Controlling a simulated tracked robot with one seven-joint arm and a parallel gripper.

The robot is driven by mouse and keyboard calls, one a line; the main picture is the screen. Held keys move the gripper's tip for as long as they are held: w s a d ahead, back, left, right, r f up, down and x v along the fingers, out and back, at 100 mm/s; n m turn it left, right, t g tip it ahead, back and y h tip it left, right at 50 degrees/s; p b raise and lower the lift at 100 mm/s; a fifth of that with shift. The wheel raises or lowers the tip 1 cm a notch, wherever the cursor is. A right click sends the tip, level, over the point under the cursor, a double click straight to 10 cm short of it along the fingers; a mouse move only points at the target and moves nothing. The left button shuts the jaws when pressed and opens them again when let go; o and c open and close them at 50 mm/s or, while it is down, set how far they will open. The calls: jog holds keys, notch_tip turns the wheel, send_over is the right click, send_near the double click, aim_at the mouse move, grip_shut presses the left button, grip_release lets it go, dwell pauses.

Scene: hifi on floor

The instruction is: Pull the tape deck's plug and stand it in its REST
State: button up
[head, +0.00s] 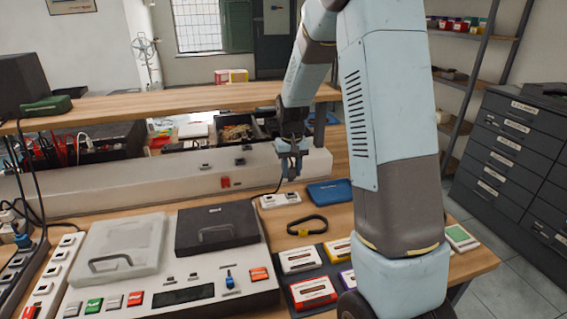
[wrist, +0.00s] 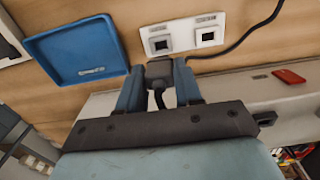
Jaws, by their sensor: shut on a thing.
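My gripper (head: 291,172) is above the bench, near the long beige trunking. In the wrist view my gripper (wrist: 159,82) is shut on a small dark plug (wrist: 160,70), with a black cable at it. The plug is close to a white plate with two square dark openings (wrist: 182,35); I cannot tell whether it touches. In the head view the plate (head: 280,200) lies on the bench just below my gripper. Lettering on the plate is too small to read. The tape deck (head: 225,291) is pale, with a dark lid and coloured buttons, at front centre.
A blue tray (wrist: 77,50) lies beside the plate. The trunking (head: 110,193) runs behind. White switch strips (head: 50,280) and cables crowd the left.

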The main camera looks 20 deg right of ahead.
aim_at(291, 180)
jog(key=shift+w+d, duration=0.15)
jog(key=shift+d, duration=0.05)
jog(key=shift+a+f, duration=0.15)
jog(key=shift+f, duration=0.6)
jog(key=shift+a+f, duration=0.1)
jog(key=shift+f, duration=1.5)
jog(key=shift+d, duration=0.1)
jog(key=shift+f, duration=0.85)
dwell(0.7)
jog(key=o, duration=1.1)
jog(key=shift+o, duration=0.2)
jog(key=shift+r, duration=0.1)
